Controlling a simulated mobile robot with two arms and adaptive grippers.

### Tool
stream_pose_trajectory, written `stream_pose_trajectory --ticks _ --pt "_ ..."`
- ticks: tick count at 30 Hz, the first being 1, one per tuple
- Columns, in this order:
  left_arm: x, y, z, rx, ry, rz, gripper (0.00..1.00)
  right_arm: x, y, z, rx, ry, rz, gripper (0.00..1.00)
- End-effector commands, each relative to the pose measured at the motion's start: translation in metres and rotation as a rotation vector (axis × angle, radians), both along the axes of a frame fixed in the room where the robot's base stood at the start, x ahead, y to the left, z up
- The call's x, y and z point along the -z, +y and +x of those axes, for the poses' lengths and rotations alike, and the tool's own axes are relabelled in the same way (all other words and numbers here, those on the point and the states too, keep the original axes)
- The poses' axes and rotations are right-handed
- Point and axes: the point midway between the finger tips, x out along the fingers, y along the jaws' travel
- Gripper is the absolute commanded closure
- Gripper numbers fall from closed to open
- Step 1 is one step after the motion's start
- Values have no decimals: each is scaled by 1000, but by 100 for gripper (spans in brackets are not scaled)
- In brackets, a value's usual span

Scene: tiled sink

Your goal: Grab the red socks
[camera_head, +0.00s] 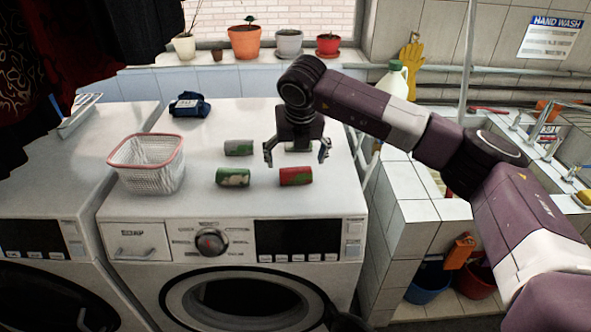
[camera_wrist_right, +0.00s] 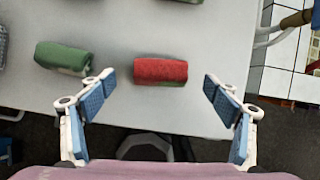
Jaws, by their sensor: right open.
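The red socks (camera_head: 296,176) are a rolled red bundle with a little green, lying on top of the washing machine (camera_head: 330,207) near its front edge. They also show in the right wrist view (camera_wrist_right: 160,71), beyond the fingertips and roughly centred between them. My right gripper (camera_head: 297,152) is open and empty, above and just behind the red socks in the head view. Its two blue-padded fingers (camera_wrist_right: 158,88) stand wide apart in the right wrist view, with a gap on each side of the socks. My left gripper is out of view.
A green rolled bundle (camera_head: 233,177) lies left of the red one, and a grey-green one (camera_head: 238,147) lies behind it. A wire basket (camera_head: 147,172) with a pink rim stands further left. A dark blue item (camera_head: 189,104) lies at the back. Potted plants (camera_head: 246,41) line the ledge.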

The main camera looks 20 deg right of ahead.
Motion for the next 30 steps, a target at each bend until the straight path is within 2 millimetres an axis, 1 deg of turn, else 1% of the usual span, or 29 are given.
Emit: stream_pose_trajectory --ticks 1,3,6,7,10,13,18,21,23,30 --pt "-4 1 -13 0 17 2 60 3 -1 1 0 1 0 18" --pt "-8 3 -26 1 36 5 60 9 -2 3 0 2 -1 18" --pt "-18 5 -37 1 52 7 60 21 -3 5 0 4 0 18" --pt "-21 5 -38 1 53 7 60 25 -3 6 0 3 0 18" --pt "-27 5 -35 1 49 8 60 39 -4 10 1 3 1 18" --pt "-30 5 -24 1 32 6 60 49 -4 14 1 1 1 18" --pt "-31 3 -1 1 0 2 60 54 -4 16 -1 -1 2 18" --pt "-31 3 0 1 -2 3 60 54 -4 16 -1 -1 2 18" --pt "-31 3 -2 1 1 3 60 54 -4 16 -1 -1 2 24" --pt "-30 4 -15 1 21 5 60 53 -5 16 -1 -1 2 50"
